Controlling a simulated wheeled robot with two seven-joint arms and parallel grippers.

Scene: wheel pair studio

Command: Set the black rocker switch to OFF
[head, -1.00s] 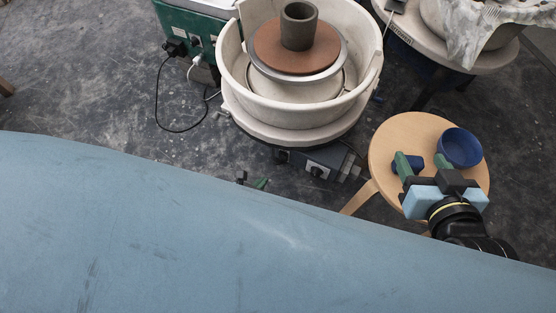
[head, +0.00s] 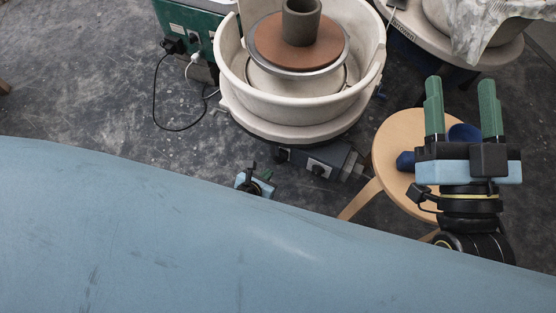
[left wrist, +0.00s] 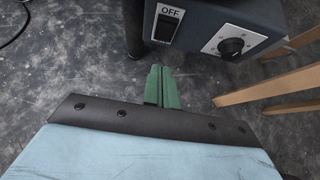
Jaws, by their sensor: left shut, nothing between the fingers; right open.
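The black rocker switch (left wrist: 165,29) sits in a pale plate under the word OFF, on the front of a dark grey control box (left wrist: 210,10). Which way it is tipped I cannot tell. In the head view the box (head: 340,159) is below the pottery wheel. My left gripper (head: 268,175) is low in front of the box, mostly hidden by the large blue surface. In the left wrist view its green fingers (left wrist: 160,75) are together, empty, just short of the box and below the switch. My right gripper (head: 462,92) is open and empty above the stool.
A round knob (left wrist: 231,46) on a white plate is right of the switch. The wooden stool (head: 390,150) stands to the right, its legs near the box, with a blue bowl (head: 464,133) on it. The pottery wheel basin (head: 300,110) is above the box.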

